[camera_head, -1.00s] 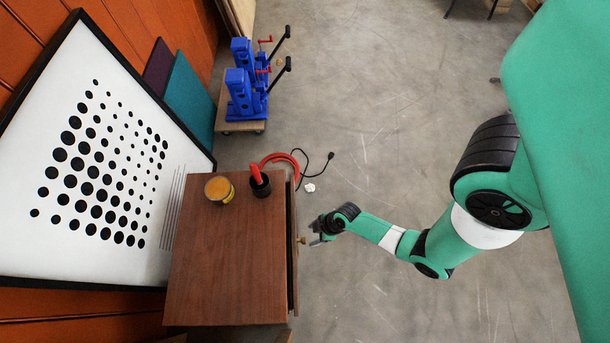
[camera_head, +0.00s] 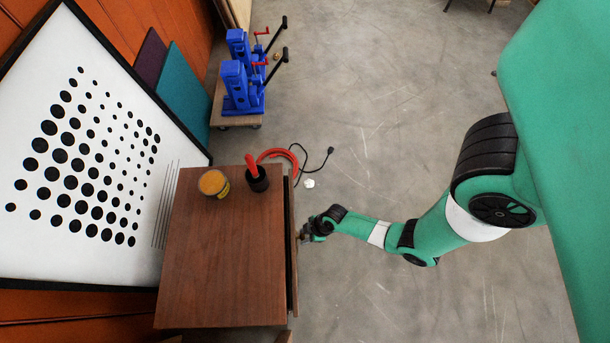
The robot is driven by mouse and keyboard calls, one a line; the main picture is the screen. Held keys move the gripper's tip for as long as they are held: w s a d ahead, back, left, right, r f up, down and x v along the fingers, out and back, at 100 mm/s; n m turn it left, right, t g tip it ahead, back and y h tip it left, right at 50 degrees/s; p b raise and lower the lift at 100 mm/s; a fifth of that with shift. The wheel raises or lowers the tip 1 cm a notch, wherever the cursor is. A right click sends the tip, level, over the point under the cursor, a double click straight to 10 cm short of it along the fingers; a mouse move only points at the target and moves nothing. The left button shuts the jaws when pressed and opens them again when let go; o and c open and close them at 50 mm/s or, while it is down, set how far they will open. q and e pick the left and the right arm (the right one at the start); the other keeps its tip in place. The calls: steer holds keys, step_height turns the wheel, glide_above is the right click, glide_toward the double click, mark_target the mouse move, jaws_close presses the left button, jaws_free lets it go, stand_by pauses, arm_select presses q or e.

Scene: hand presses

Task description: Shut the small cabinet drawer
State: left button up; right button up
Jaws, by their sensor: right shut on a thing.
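The small wooden cabinet (camera_head: 225,262) stands at the lower left, its brown top facing me. Its drawer (camera_head: 293,262) shows as a thin front along the right side, with a narrow dark gap between it and the cabinet top, so it is slightly open. My right gripper (camera_head: 303,236) is at the drawer front and is shut on the drawer knob, which the fingers mostly hide. My left gripper is not in view.
A yellow-topped can (camera_head: 214,184) and a black cup (camera_head: 257,181) with a red handle stand on the cabinet top. A red ring (camera_head: 277,155), black cable (camera_head: 305,158) and white scrap (camera_head: 310,184) lie behind. Blue presses (camera_head: 240,85) stand farther back.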

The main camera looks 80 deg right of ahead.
jaws_close()
stand_by(0.8)
